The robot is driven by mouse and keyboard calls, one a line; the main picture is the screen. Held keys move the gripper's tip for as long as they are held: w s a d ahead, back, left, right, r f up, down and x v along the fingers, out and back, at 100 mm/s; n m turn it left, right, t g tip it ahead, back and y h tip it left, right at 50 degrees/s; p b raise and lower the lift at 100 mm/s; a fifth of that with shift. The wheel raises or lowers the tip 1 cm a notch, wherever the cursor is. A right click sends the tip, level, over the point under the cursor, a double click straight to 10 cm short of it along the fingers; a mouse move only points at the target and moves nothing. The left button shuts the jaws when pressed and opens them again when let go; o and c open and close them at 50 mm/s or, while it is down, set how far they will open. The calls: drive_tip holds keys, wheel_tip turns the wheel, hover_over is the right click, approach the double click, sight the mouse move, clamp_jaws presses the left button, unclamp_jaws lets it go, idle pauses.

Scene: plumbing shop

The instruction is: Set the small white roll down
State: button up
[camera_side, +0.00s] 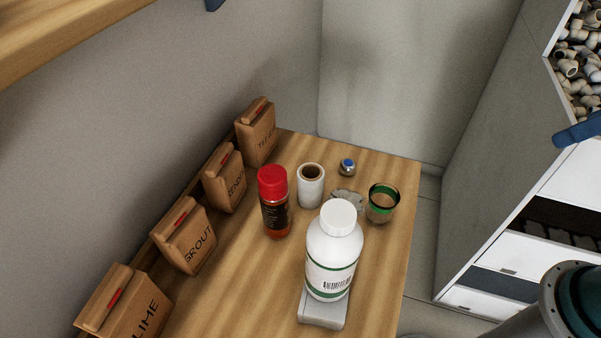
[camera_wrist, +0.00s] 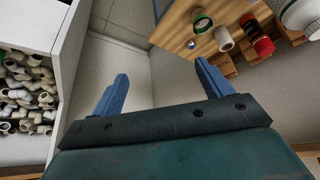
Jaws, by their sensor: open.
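The small white roll (camera_side: 311,187) stands upright on the wooden bench top, its brown hollow core facing up. It is between the red-capped bottle and the small blue-topped metal piece. It also shows in the wrist view (camera_wrist: 224,39), near the top right, beyond my right-hand finger. My gripper (camera_wrist: 161,75) has its two blue fingers spread wide with nothing between them. It is clear of the roll and the other things on the bench.
A red-capped bottle (camera_side: 274,203), large white bottle (camera_side: 333,250) on a grey block (camera_side: 322,314), green-banded cup (camera_side: 383,203), blue-topped piece (camera_side: 348,167) and grey flat piece (camera_side: 346,197) crowd around the roll. Several brown bags, including GROUT (camera_side: 186,236), line the wall. Bins of pipe fittings (camera_wrist: 28,92) stand aside.

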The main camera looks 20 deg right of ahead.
drive_tip(key=w+a+n+g+y, duration=0.1)
drive_tip(key=w+a+n, duration=0.4)
drive_tip(key=w, duration=0.5)
drive_tip(key=n+g+y, duration=0.4)
drive_tip(key=n, duration=0.7)
hover_over(317, 170)
drive_tip(key=s+d, duration=0.1)
drive_tip(key=d, duration=0.2)
wheel_tip(317, 170, down, 18)
drive_tip(key=shift+s+f, duration=0.15)
drive_tip(key=shift+f, duration=0.05)
drive_tip(key=shift+a, duration=0.15)
drive_tip(key=shift+h, duration=0.3)
drive_tip(key=shift+x, duration=4.25)
drive_tip(key=shift+f, duration=0.1)
